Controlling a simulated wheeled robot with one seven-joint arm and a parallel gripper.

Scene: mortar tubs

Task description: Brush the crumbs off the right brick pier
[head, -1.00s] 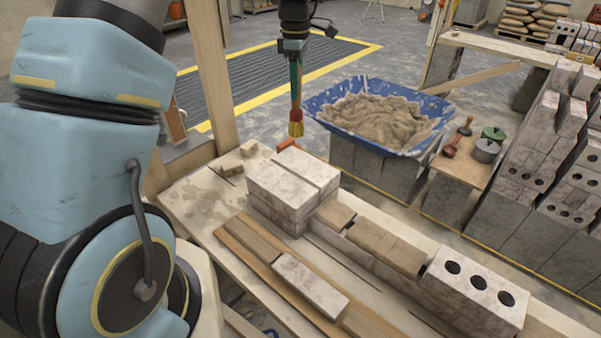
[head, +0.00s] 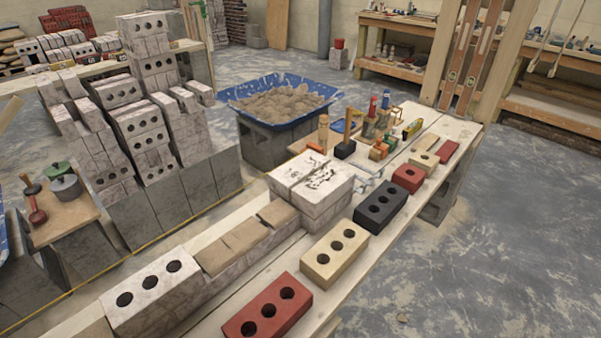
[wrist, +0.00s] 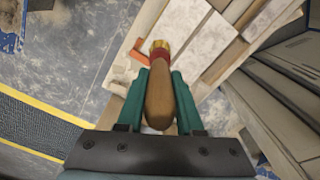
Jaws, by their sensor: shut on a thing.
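The right brick pier (head: 308,205) stands on the plank in the head view, pale and whitish, its top split by a seam. Dark crumbs (head: 322,178) lie scattered on its top, mostly on the near right half. In the wrist view, my gripper (wrist: 160,77) has its teal fingers shut on a brush (wrist: 158,100) with a wooden handle, red collar and yellow bristles. The bristles point away from the gripper. Pale bricks (wrist: 202,48) lie beyond and beside them; whether they touch cannot be told. My gripper is outside the head view.
Loose red, cream and black bricks (head: 380,207) line the plank beside the pier. Hand tools (head: 380,130) stand behind it. A three-holed block (head: 150,292) and tan bricks (head: 245,240) lie to its left. A blue mortar tub (head: 240,95) is behind. Open floor lies right.

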